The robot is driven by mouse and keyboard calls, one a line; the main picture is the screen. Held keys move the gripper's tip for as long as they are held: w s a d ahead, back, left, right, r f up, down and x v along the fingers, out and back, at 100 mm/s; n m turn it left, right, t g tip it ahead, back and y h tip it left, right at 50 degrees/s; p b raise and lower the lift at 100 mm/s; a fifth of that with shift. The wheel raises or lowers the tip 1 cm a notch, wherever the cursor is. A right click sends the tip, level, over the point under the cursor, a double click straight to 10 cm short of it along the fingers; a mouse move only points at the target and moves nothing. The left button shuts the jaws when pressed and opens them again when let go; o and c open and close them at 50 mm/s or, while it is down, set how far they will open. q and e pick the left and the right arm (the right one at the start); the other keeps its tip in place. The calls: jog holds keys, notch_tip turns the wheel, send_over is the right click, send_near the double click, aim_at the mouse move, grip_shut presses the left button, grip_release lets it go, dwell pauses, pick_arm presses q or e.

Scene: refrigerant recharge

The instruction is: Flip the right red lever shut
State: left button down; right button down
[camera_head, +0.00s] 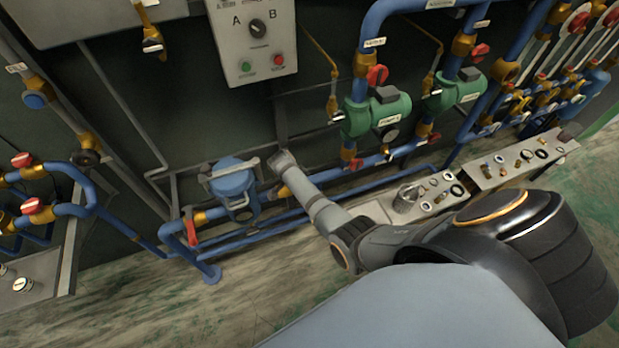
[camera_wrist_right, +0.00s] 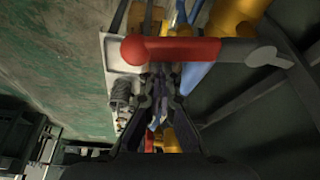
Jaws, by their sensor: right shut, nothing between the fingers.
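In the right wrist view a red lever (camera_wrist_right: 180,50) with a rounded end lies across the picture just above my fingertips. Its other end meets a grey, bolt-like part at the right. My right gripper (camera_wrist_right: 158,78) is shut and empty, its tips close under the lever; I cannot tell if they touch. In the head view my right arm reaches left toward brass fittings (camera_head: 284,190) beside a blue round-bodied unit (camera_head: 234,186). The gripper and this lever are not distinct there. Another red lever (camera_head: 192,232) hangs down on the pipe left of that unit. My left gripper is not in view.
Green pumps (camera_head: 378,113) and more red-handled valves (camera_head: 376,75) stand above and right of the arm. A grey control box (camera_head: 254,42) hangs on the wall. A parts tray (camera_head: 435,196) lies right of the arm. The floor (camera_head: 150,310) at lower left is clear.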

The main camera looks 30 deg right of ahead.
jog(key=shift+s+a+f+m+g, duration=0.1)
jog(key=shift+a+m+g, duration=0.05)
jog(key=shift+a+m, duration=0.3)
jog(key=shift+s+a+m+g, duration=0.15)
jog(key=shift+a+m, duration=0.2)
jog(key=shift+a, duration=0.75)
jog(key=shift+d, duration=0.4)
notch_tip(320, 180, up, 10)
jog(key=shift+d+f+p, duration=0.15)
jog(key=shift+f+p, duration=0.05)
jog(key=shift+p, duration=0.15)
